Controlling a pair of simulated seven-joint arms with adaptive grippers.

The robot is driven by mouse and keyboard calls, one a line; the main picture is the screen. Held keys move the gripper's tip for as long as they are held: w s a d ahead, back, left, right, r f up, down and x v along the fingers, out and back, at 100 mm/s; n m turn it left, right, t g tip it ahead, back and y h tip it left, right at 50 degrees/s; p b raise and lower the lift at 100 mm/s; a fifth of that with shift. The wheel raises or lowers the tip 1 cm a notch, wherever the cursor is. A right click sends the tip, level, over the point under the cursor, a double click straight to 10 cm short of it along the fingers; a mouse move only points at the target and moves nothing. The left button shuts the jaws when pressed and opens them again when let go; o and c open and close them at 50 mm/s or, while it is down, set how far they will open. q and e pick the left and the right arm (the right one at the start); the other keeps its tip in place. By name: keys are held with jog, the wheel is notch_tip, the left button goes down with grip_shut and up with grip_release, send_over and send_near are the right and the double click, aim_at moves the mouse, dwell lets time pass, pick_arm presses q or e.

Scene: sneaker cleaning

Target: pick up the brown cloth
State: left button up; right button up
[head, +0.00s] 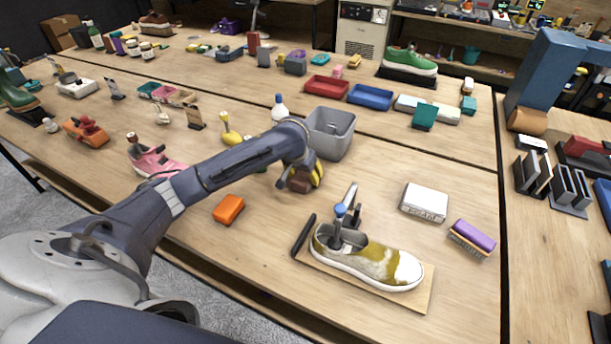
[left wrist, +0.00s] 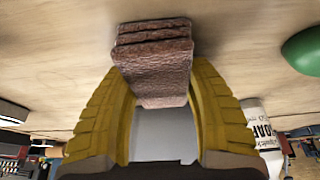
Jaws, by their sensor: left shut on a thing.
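The brown cloth (left wrist: 153,62) is a thick, folded, rough-textured bundle. In the left wrist view it sits between the two yellow fingers of my left gripper (left wrist: 155,88), which is shut on it. In the head view the left gripper (head: 306,180) points down near the middle of the table, with a small part of the brown cloth (head: 298,187) showing at its fingers. The arm hides part of the cloth there. I cannot tell whether the cloth touches the table or hangs just above it. My right gripper is not in view.
A grey bin (head: 330,133) stands just behind the gripper. An orange block (head: 228,208) lies to its left front. A stained sneaker (head: 368,258) on a wooden board, a white box (head: 424,201) and a purple brush (head: 472,238) are to the right. Bare table lies between them.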

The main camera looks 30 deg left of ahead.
pick_arm(q)
notch_tip(320, 180, up, 20)
dwell(0.7)
jog(key=o, duration=0.5)
jog(key=c, duration=0.4)
jog(key=shift+o, duration=0.2)
